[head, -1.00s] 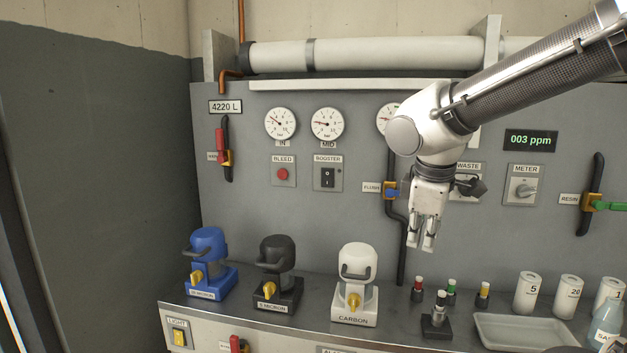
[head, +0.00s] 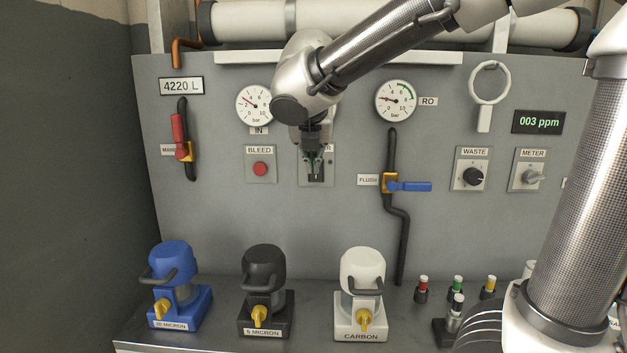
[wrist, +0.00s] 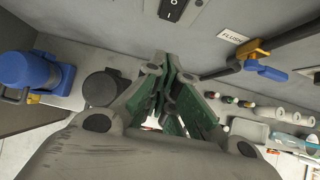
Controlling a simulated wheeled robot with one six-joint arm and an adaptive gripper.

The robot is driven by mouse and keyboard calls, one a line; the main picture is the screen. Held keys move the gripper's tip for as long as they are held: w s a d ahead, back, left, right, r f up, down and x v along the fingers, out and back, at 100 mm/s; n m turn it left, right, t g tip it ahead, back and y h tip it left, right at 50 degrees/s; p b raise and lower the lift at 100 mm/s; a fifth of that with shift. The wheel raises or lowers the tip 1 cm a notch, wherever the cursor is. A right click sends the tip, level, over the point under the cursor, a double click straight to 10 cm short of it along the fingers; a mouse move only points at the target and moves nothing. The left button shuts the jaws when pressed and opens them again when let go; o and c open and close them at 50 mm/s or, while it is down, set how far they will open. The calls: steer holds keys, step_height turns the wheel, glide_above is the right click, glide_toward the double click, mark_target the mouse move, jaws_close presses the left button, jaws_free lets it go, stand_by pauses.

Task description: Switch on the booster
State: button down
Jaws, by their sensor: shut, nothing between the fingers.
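The booster switch (head: 316,179) is a black rocker on a grey plate (head: 329,180), between the red bleed button and the flush valve. In the head view my gripper (head: 314,170) is in front of it and covers its upper part and most of its label. The rocker (wrist: 173,9) also shows at the top edge of the wrist view, cut off by the frame. My gripper (wrist: 172,62) is shut and empty there, its fingertips pointing toward the panel just below the rocker in the picture. I cannot tell whether they touch anything or which way the rocker is tipped.
The bleed button (head: 261,169) is close on the left. The flush valve (head: 391,184) with its blue handle is to the right. Blue, black and white filter housings (head: 361,280) stand on the bench below. A pipe (head: 250,22) runs above the panel.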

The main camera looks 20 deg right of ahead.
steer(key=shift+d, duration=0.1)
steer(key=w+r+x, duration=0.1)
steer(key=w+x, duration=0.1)
steer(key=x, duration=1)
steer(key=shift+w+d, duration=0.3)
steer(key=shift+d, duration=0.1)
steer(key=shift+w+d+f, duration=0.1)
steer(key=shift+w, duration=0.2)
